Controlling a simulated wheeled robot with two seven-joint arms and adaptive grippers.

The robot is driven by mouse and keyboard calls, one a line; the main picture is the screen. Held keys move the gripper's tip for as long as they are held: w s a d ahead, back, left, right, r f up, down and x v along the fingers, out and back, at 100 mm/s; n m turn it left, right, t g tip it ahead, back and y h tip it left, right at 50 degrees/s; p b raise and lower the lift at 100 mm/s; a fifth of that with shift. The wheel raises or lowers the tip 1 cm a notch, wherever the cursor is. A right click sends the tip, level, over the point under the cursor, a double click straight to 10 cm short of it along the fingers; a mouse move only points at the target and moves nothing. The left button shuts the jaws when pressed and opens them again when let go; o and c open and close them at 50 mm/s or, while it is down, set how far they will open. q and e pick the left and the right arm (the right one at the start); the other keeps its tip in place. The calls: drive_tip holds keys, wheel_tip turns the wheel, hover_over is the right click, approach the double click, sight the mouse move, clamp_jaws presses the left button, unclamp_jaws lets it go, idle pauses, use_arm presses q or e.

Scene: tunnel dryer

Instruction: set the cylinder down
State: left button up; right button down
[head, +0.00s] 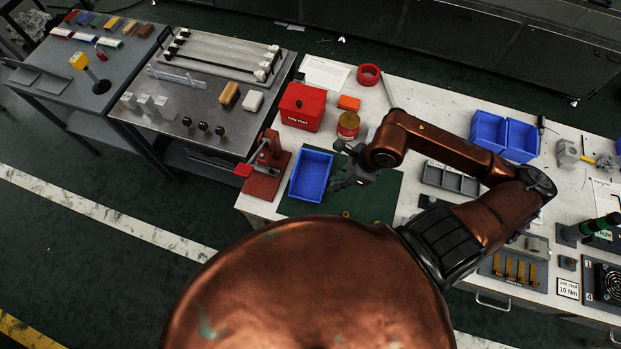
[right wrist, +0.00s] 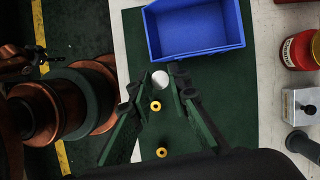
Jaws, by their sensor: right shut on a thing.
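The cylinder (right wrist: 160,79) shows in the right wrist view as a pale grey round end between the fingertips of my right gripper (right wrist: 156,82). The gripper is shut on it, over the green mat (right wrist: 230,103) and just outside the near edge of the blue bin (right wrist: 240,20). I cannot tell how far the cylinder is above the mat. In the head view my right gripper (head: 338,166) is at the right side of the blue bin (head: 311,176), and the cylinder cannot be made out there.
Two brass rings (right wrist: 155,106) (right wrist: 161,152) lie on the mat below the gripper. A red press (head: 266,165) stands left of the bin. A red box (head: 303,107) and a red-and-yellow tin (head: 348,125) stand behind. A grey divided tray (head: 450,179) lies to the right.

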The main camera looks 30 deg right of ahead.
drive_tip(key=shift+d+r+m, duration=0.1)
drive_tip(key=shift+m, duration=0.2)
drive_tip(key=shift+w+d, duration=0.1)
drive_tip(key=shift+w, duration=0.15)
drive_tip(key=w+f, duration=0.2)
drive_tip(key=w, duration=0.2)
drive_tip(key=w+f, duration=0.3)
drive_tip(key=w, duration=0.1)
drive_tip(key=w+f, duration=0.3)
drive_tip(key=w, duration=0.1)
drive_tip(key=shift+d+f, duration=0.25)
drive_tip(key=shift+d, duration=0.1)
drive_tip(key=shift+w+f, duration=0.55)
drive_tip(key=shift+f, duration=0.1)
wheel_tip(320, 180, down, 3)
drive_tip(key=shift+p, duration=0.45)
use_arm(q)
drive_tip(key=shift+s+r, duration=0.35)
drive_tip(key=shift+s, duration=0.25)
use_arm(e)
drive_tip(key=shift+f, duration=0.1)
